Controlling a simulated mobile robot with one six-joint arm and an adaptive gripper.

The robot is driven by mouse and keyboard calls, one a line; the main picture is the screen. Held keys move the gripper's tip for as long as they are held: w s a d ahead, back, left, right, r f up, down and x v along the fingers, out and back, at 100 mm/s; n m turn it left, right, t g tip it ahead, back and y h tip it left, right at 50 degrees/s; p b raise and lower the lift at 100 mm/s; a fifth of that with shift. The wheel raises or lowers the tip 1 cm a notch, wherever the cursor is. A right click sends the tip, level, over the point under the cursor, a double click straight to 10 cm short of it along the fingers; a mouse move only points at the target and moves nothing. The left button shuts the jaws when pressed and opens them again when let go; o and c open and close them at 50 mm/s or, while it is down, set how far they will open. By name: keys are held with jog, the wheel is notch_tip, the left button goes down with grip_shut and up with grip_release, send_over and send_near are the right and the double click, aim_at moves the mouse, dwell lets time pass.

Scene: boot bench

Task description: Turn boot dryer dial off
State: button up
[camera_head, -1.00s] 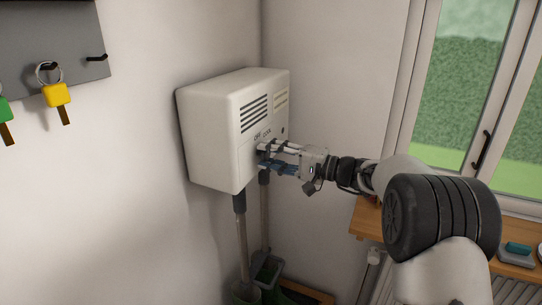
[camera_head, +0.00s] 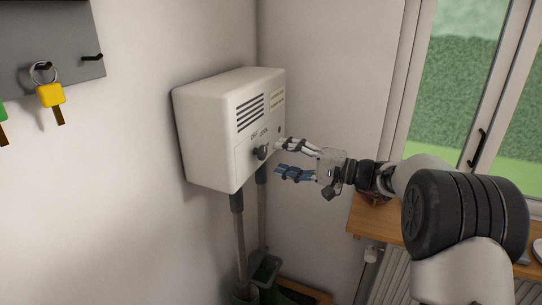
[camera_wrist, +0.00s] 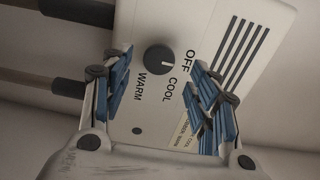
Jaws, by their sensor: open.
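The boot dryer (camera_head: 215,125) is a white box on the wall, with dark vent slots and a round dark dial (camera_head: 261,152) on its front. In the wrist view the dial (camera_wrist: 159,58) shows whole, with OFF, COOL and WARM printed around it. Its small pale mark is on the side towards OFF and COOL; I cannot tell exactly which word it points at. My gripper (camera_head: 280,159) is open and empty, to the right of the dial and clear of it. In the wrist view its blue-padded fingers (camera_wrist: 160,72) stand on both sides of the dial.
Grey tubes (camera_head: 239,235) hang below the dryer to boots near the floor. A key rack (camera_head: 45,40) with a yellow-tagged key (camera_head: 50,95) is on the left wall. A window (camera_head: 470,90) and wooden sill (camera_head: 370,222) are at right.

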jog(key=v, duration=0.6)
jog(key=shift+d, duration=0.35)
jog(key=shift+s, duration=0.1)
jog(key=s+a+f+n+g+h, duration=0.15)
jog(key=s+h, duration=0.25)
jog(key=s, duration=0.7)
jog(key=s+a+n+g+h, duration=0.1)
jog(key=s+a+g+h, duration=0.25)
jog(key=s, duration=0.75)
jog(key=s+d+f+t+h, duration=0.1)
jog(key=s+d+f+h, duration=0.1)
jog(key=s, duration=0.4)
jog(key=s+d+f+n+t+h, duration=0.1)
jog(key=s+d+f+h, duration=0.1)
jog(key=s+d+h, duration=0.2)
jog(key=s+d+f+t+h, duration=0.1)
jog(key=s+d+f+h, duration=0.2)
jog(key=s+d, duration=0.4)
jog(key=shift+s+d, duration=0.3)
